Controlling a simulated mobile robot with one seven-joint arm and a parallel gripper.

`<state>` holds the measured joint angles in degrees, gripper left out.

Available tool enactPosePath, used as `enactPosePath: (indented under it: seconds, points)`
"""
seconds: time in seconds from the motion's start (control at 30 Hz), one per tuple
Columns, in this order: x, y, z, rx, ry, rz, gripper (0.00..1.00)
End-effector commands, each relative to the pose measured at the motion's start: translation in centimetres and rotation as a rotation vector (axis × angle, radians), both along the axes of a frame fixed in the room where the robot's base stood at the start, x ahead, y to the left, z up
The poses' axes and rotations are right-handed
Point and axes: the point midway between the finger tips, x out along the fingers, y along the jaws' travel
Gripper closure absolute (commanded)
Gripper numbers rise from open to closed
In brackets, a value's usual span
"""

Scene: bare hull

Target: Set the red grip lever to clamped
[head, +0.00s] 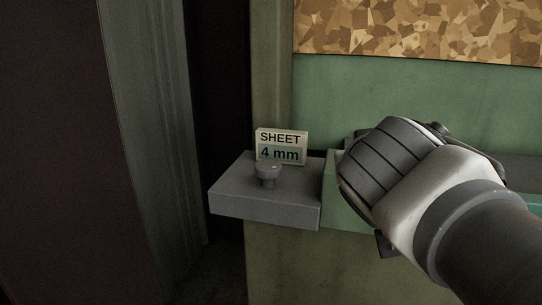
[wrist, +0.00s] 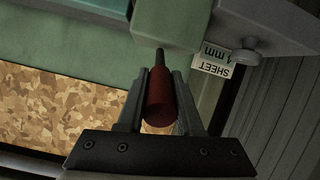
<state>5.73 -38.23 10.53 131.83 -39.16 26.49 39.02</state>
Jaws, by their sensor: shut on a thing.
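The red grip lever (wrist: 160,98) shows in the wrist view, with its thin dark shaft running up to a green block (wrist: 170,22). My gripper (wrist: 160,82) has one finger on each side of the red grip and is shut on it. In the head view my arm and wrist hide the lever and the fingertips. I cannot tell from these views whether the lever stands at clamped.
A grey ledge (head: 262,208) with a round knob (head: 267,172) and a "SHEET 4 mm" sign (head: 282,146) sits left of my gripper. A brown-patterned panel (head: 420,30) is on the green wall behind. A dark upright (head: 150,150) stands at the left.

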Motion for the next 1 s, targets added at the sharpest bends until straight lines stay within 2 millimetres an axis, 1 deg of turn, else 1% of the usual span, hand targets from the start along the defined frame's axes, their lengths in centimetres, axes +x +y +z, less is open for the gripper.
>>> enactPosePath:
  seconds: [0.03, 0.07, 0.2, 0.23, 0.53, 0.67, 0.77, 1.0]
  points:
    - [0.0, 0.0, 0.2, -0.001, -0.003, 0.002, 1.00]
    - [0.0, 0.0, 0.2, -0.001, -0.003, 0.002, 0.64]
    - [0.0, 0.0, 0.1, 0.000, -0.003, 0.001, 0.38]
    - [0.0, 0.0, 0.1, 0.000, -0.002, 0.001, 0.36]
    - [-0.1, 0.0, 0.1, 0.000, -0.001, 0.000, 0.36]
    - [-0.8, 0.3, 0.6, 0.000, -0.002, 0.000, 0.36]
    - [-1.9, 0.7, 1.2, 0.000, -0.004, 0.001, 0.36]
    - [-5.8, 1.9, 2.9, -0.001, -0.006, 0.003, 0.36]
